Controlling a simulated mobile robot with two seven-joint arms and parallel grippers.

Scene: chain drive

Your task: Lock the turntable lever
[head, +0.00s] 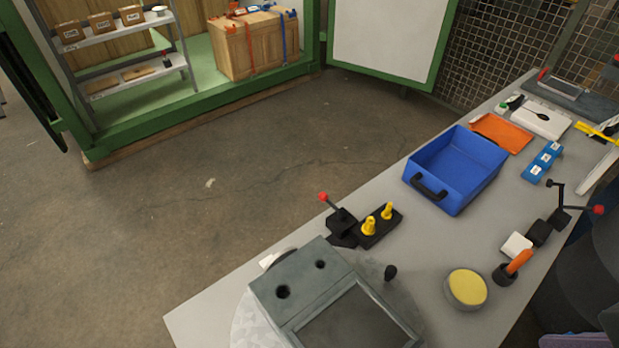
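A round grey turntable (246,326) lies on the bench at the bottom of the head view, under a grey metal housing (280,290) with two round holes and a dark recessed face. A lever with a red knob (323,197) rises from a black block (342,222) at the far edge near the turntable; its arm tilts up to the left. A black knob (390,272) stands at the turntable's right side. I cannot tell from this view which of these locks it. Neither of my grippers is in view.
Two yellow pegs (369,224) stand on a black plate beside the lever. A blue bin (456,165), a yellow-topped round pad (467,288), an orange-handled tool (518,263) and another red-knobbed lever (597,209) are on the bench (440,240). Open floor lies left of it.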

